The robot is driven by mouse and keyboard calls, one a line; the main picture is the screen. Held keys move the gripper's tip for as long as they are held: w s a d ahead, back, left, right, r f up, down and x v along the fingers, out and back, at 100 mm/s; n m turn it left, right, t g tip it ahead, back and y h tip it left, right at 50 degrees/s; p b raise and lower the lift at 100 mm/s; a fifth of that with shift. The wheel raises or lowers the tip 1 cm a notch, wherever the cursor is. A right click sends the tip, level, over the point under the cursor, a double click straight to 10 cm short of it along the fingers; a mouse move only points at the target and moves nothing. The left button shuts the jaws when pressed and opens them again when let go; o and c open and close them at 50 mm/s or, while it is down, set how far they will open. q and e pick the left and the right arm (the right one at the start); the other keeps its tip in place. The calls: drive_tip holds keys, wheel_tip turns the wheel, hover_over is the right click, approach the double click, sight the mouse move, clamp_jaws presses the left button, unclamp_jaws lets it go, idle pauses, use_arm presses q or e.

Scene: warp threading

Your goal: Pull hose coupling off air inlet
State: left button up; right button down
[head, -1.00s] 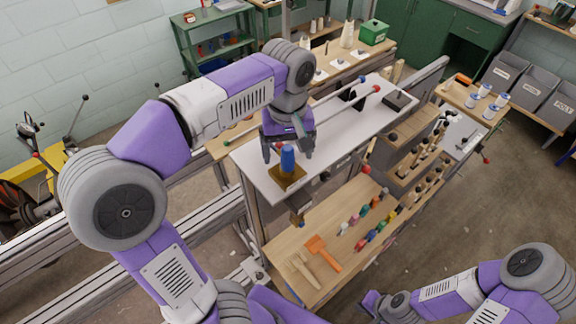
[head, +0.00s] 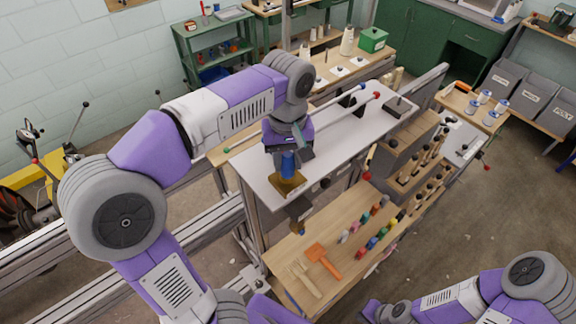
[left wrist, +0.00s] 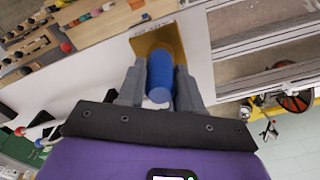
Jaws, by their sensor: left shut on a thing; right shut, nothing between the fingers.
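The blue hose coupling (head: 288,164) stands upright at the brass-coloured plate (head: 291,186) on the front left corner of the white table. My left gripper (head: 287,158) is over it and shut on it. In the left wrist view the blue coupling (left wrist: 160,74) lies between the two grey fingers of my left gripper (left wrist: 159,88), with the brass plate (left wrist: 148,38) just beyond. The air inlet under the coupling is hidden. My right gripper (head: 371,309) is low at the bottom edge, shut and empty, far from the coupling; its fingertips are hard to make out.
The white table (head: 345,135) carries rods with red and blue ends and dark blocks toward the back right. A tool rack stands to the right.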

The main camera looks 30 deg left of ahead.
use_arm(q)
drive_tip(key=shift+r+p, duration=2.9)
drive_tip(key=shift+r, duration=0.15)
